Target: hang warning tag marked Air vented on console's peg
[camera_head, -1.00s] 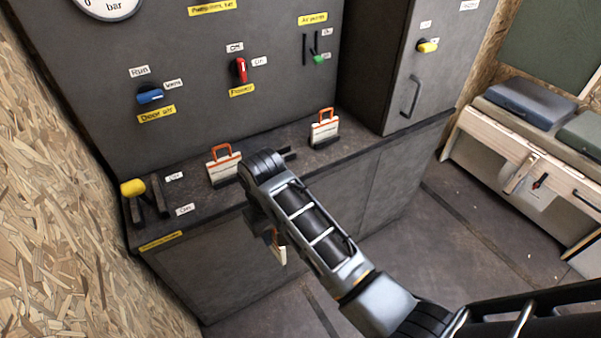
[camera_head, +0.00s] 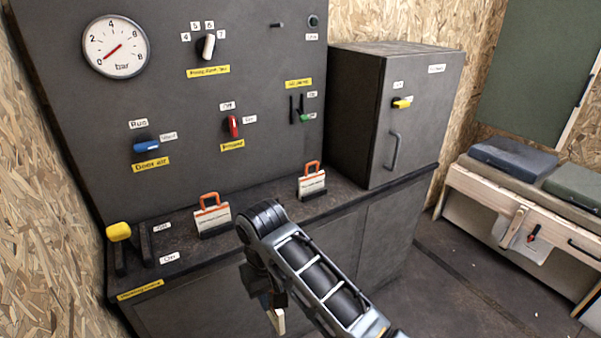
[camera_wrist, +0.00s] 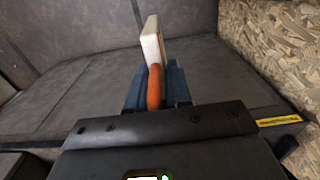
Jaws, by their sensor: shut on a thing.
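My gripper (camera_head: 264,296) hangs low in front of the console's cabinet in the head view, partly hidden by my arm. It is shut on a tag, whose white plate (camera_head: 277,321) shows just below it. In the wrist view the fingers (camera_wrist: 154,88) close on the tag's orange loop (camera_wrist: 154,86), and the white plate (camera_wrist: 152,40) is seen nearly edge-on beyond. Its writing cannot be read. A small dark peg (camera_head: 277,25) sticks out high on the console panel (camera_head: 180,105), well above my gripper. Nothing hangs on it.
Two other orange-handled tags stand on the ledge: one at left (camera_head: 212,217), one at right (camera_head: 311,184). A yellow-knobbed lever (camera_head: 118,232) is at the ledge's left end. Knobs and a gauge (camera_head: 116,46) cover the panel. A grey cabinet (camera_head: 355,115) juts out at right.

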